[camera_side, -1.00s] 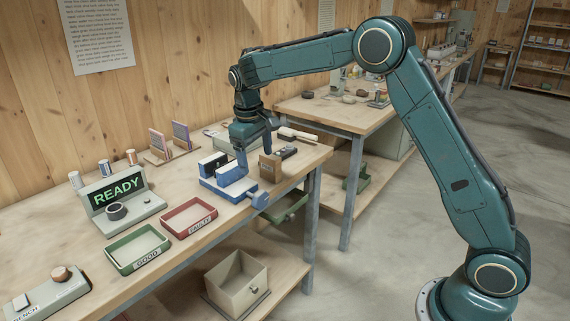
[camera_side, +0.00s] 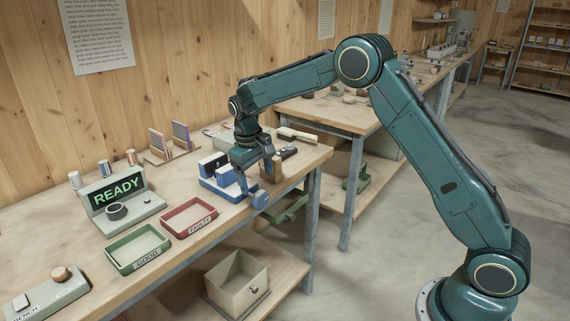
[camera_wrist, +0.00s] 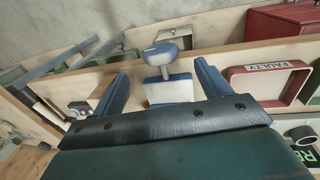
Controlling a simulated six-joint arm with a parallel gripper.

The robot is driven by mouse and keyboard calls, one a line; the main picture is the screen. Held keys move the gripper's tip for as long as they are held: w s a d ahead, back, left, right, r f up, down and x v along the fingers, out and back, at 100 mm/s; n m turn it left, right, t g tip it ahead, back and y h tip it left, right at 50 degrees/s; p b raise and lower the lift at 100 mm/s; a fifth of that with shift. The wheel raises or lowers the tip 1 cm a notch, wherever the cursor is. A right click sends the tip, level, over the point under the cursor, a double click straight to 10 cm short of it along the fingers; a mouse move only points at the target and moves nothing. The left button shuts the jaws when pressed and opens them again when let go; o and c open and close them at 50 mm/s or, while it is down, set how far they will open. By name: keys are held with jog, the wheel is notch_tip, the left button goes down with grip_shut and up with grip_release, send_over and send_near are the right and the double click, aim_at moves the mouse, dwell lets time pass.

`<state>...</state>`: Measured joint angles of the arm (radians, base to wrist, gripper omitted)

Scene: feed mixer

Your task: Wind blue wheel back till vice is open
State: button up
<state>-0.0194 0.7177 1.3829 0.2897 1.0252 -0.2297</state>
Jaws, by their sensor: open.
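The blue wheel (camera_side: 261,199) is on the front end of the blue vice (camera_side: 222,187), at the bench's front edge. The wheel also shows in the wrist view (camera_wrist: 160,53), between and beyond my fingers. The vice body (camera_wrist: 170,90) lies below it there, partly hidden by my gripper. My gripper (camera_side: 256,180) is open, pointing down over the front of the vice, close to the wheel. In the wrist view my gripper (camera_wrist: 160,85) has its two blue fingers spread wide, with nothing held. I cannot tell from the side view how far the vice jaws stand apart.
A red FAULTY tray (camera_side: 189,217) and a green GOOD tray (camera_side: 138,248) lie left of the vice. A small brown block (camera_side: 271,168) stands close right of my gripper. A display reading READY (camera_side: 117,190) stands at the left. Floor is open in front of the bench.

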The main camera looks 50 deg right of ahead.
aim_at(259, 192)
jog(key=f, duration=0.5)
jog(key=d+f, duration=0.1)
jog(key=f, duration=0.2)
jog(key=shift+d+f, duration=0.1)
jog(key=shift+f, duration=0.15)
jog(key=c, duration=1)
